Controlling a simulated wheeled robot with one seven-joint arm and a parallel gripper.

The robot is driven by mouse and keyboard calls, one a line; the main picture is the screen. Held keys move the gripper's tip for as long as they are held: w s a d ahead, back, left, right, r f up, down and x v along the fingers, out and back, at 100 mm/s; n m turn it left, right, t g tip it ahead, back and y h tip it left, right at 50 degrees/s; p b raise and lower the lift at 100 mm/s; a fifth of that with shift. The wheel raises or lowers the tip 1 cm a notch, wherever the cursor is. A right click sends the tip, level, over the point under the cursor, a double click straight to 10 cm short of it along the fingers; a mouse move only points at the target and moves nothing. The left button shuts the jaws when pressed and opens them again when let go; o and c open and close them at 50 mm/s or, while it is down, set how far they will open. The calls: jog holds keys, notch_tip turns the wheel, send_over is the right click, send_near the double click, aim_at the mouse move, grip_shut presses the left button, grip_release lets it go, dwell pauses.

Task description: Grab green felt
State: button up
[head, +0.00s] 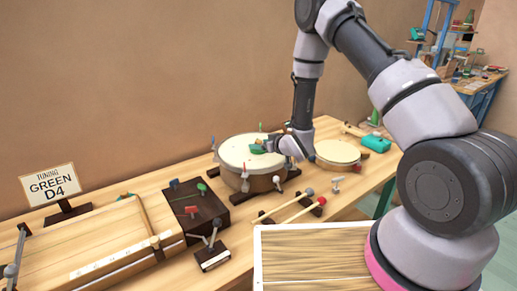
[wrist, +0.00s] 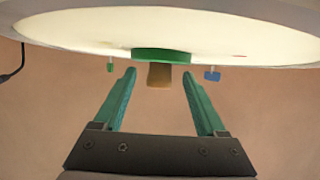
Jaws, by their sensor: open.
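The green felt (wrist: 162,54) is a flat green pad with a brown block attached. It lies against the pale skin of the large drum (head: 241,180), which fills the upper part of the wrist view (wrist: 70,30). My gripper (wrist: 160,75) is open, with its teal fingers spread left and right of the brown block, apart from it. In the head view my gripper (head: 261,148) is low over the drum skin. A small green patch shows at its tips there; I cannot tell whether it is felt or finger.
Colored tuning pegs stand around the drum's rim. A smaller drum (head: 338,154) and a teal mallet (head: 376,143) lie to the right. A dark block with colored pegs (head: 198,206) is front left, mallets (head: 293,206) are in front. A sign (head: 50,185) reads "TUNING GREEN D4".

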jog(key=shift+x, duration=0.85)
jog(key=shift+r, duration=0.1)
grip_shut()
